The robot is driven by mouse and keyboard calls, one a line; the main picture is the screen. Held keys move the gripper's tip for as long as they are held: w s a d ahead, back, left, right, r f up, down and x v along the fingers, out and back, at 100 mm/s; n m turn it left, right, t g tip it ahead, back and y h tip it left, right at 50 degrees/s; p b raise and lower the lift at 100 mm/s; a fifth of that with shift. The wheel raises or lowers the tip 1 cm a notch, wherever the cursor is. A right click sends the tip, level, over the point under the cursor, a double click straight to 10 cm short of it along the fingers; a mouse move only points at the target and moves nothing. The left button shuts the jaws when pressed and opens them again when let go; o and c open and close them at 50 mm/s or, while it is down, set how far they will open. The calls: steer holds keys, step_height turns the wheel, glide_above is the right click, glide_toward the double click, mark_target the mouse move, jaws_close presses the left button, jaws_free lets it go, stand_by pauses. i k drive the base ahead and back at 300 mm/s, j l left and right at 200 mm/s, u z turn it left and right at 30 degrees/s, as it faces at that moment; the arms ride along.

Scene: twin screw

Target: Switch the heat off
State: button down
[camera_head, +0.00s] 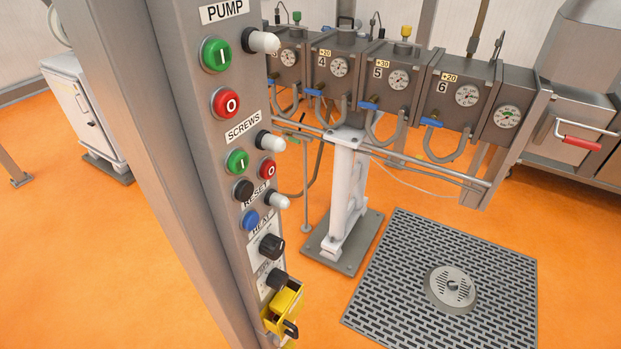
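The grey control column (175,120) stands close, left of centre. Its HEAT label (261,223) sits low on the panel. A black rotary knob (271,247) is just below that label, on a white plate; I cannot read which position it points to. A second dark knob (277,280) sits below it, next to a label too small to read. My gripper is not in view, and nothing is seen touching the knobs.
Above are the green PUMP button (215,54), red button (226,104), SCREWS buttons (237,161) and blue button (249,219). White lamps (263,42) stick out. A yellow fitting (284,306) juts out below the knobs. Gauged machine units (395,80) and a floor grate (450,250) lie behind.

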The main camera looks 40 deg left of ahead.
mark_target(272, 247)
steer(key=j+u, duration=0.1)
steer(key=u, duration=0.9)
steer(key=j+u, duration=0.1)
steer(key=u, duration=0.4)
steer(key=i+u, duration=0.1)
steer(key=u, duration=0.4)
